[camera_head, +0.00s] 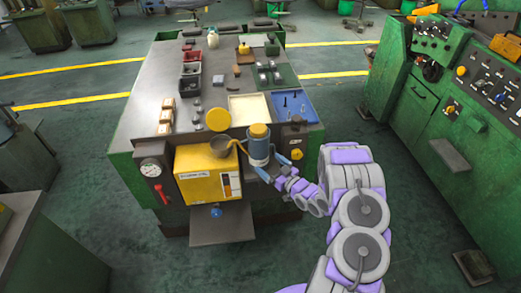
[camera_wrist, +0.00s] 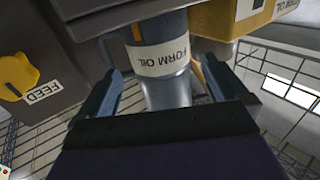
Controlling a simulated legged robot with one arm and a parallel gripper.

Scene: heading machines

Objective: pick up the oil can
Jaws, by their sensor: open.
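The oil can (camera_head: 258,148) is a blue-grey cylinder with a yellow top, upright at the front edge of the machine table in the head view. My gripper (camera_head: 270,168) is open at the near side of the can. In the wrist view its two fingers (camera_wrist: 163,78) reach along either side of the can.
A yellow box (camera_head: 208,174) with a small funnel stands close left of the can. A yellow knob (camera_head: 296,154) is close right; in the wrist view the knob (camera_wrist: 17,76) sits beside a FEED label. A blue tray (camera_head: 292,106) lies behind. Green machines stand at right.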

